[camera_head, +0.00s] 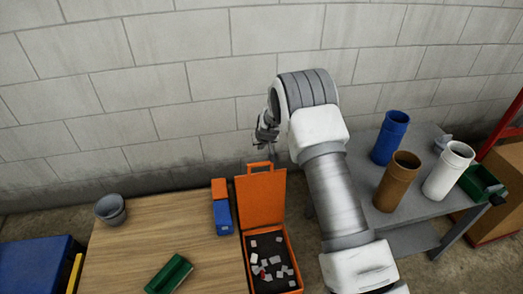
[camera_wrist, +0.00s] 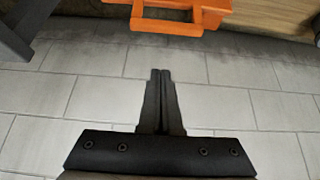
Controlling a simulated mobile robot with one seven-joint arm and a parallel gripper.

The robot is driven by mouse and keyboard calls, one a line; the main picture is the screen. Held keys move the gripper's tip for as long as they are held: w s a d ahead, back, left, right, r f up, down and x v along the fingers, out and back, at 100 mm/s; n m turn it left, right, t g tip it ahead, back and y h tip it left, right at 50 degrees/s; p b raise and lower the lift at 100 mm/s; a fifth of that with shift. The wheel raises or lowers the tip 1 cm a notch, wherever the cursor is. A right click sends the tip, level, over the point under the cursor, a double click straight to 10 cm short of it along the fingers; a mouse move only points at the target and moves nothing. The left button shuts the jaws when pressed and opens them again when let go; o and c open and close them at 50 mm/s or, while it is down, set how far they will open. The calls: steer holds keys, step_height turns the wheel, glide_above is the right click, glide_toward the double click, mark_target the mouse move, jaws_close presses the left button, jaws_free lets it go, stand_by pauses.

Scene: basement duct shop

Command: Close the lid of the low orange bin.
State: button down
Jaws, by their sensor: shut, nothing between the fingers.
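The low orange bin (camera_head: 245,262) stands at the right end of the wooden table in the head view. Its lid (camera_head: 262,200) is open and stands up at the back, with a handle loop (camera_head: 260,166) on its top edge. White and reddish pieces lie on the bin's dark floor. My gripper (camera_head: 262,147) is above and behind the raised lid, near the wall. In the wrist view my gripper (camera_wrist: 160,72) is shut and empty, and the orange handle (camera_wrist: 168,27) shows ahead of the fingertips, apart from them.
A blue box (camera_head: 222,217), an orange block (camera_head: 218,188), a green tray (camera_head: 169,274) and a grey pot (camera_head: 111,209) are on the wooden table (camera_head: 125,250). A grey table (camera_head: 420,207) at right holds blue, brown and white cylinders.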

step_height(320, 180, down, 7)
steer(key=b, duration=0.4)
steer(key=shift+w, duration=0.3)
steer(key=shift+s+a+r, duration=0.1)
steer(key=shift+r, duration=0.05)
stand_by(0.4)
